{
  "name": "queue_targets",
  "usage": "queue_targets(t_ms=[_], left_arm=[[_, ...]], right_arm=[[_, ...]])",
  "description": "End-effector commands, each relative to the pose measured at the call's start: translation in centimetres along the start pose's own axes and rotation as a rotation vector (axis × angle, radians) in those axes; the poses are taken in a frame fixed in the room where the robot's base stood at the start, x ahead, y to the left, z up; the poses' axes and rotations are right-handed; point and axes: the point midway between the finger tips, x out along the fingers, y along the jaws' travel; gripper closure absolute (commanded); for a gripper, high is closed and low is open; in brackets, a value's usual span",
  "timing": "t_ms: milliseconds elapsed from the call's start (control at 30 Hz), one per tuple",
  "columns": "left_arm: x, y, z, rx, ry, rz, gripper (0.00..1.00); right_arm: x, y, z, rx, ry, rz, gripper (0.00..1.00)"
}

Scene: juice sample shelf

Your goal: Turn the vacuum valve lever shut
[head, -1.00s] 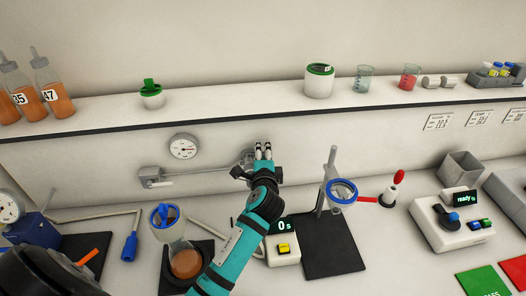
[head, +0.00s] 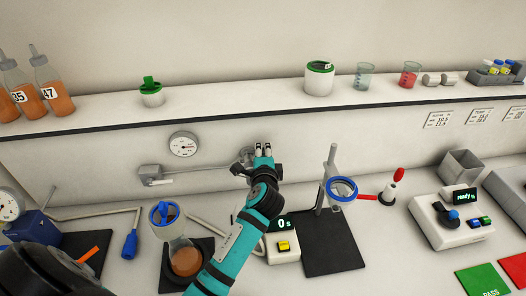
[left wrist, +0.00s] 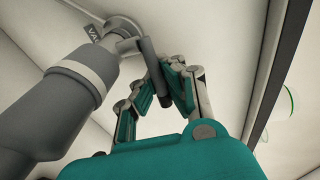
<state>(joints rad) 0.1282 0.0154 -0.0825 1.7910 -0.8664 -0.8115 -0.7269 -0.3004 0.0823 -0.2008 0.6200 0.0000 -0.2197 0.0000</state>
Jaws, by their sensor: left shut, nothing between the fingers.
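The grey vacuum valve (head: 243,158) is on the wall below the shelf, at the end of a thin pipe, and is partly hidden behind my left gripper (head: 264,150). In the left wrist view its grey cylindrical body (left wrist: 72,95) fills the left side, beside a partly readable label. The dark lever (left wrist: 154,72) sticks out from its head toward my left gripper (left wrist: 160,85). The lever's end lies close to the fingers; I cannot tell if they touch. My left gripper is shut and empty. My right gripper is not in view.
A pressure gauge (head: 184,145) is on the wall left of the valve. Below stand a bottle with a blue-topped funnel (head: 164,214), a timer (head: 283,246) and a ring stand (head: 329,180). The shelf (head: 220,113) runs above the valve.

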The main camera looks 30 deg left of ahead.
Motion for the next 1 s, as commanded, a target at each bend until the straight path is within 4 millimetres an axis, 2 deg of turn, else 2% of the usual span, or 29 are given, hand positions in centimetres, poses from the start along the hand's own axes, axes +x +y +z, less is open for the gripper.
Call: queue_targets(t_ms=[300,600,867,1000], left_arm=[[0.6,0.4,0.0,-0.026,-0.122,0.004,1.00],[0.5,0.2,0.0,-0.027,-0.136,0.006,1.00],[0.5,0.1,0.0,-0.027,-0.135,0.004,0.67],[0.5,0.0,0.0,-0.027,-0.134,0.003,0.66]], right_arm=[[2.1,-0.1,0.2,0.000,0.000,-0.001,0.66],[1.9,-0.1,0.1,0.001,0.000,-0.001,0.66],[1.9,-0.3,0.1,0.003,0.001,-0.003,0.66],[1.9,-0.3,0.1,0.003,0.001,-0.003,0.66]])
